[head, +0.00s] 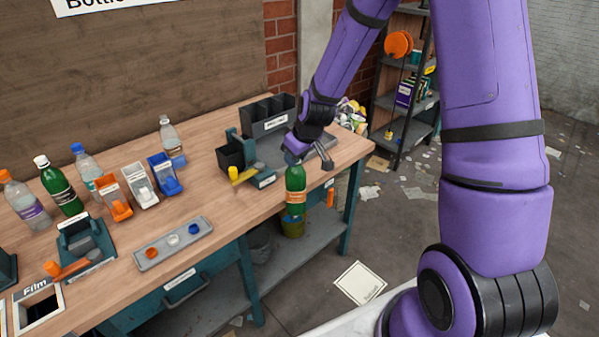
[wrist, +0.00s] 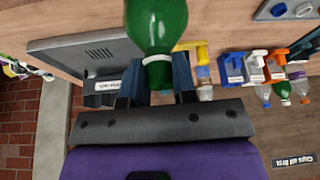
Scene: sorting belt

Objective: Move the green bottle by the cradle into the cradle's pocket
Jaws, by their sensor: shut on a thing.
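My gripper (head: 308,150) is shut on the neck of a green bottle (head: 295,192) with an orange label. The bottle hangs upright at the right front edge of the bench, apart from the bench top as far as I can tell. In the wrist view the green bottle (wrist: 156,25) sits between the fingers of my gripper (wrist: 156,78), its white neck ring showing. A teal stand with a hollow grey top (head: 85,240) is at the left front and looks like the cradle. Another green bottle (head: 62,190), white-capped, stands behind it.
A teal fixture with a black box (head: 232,155) and yellow knob (head: 238,173) stands just left of the held bottle. A grey bin (head: 268,115) is behind. Orange, white and blue holders (head: 140,185) and a cap tray (head: 173,243) lie between it and the teal stand.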

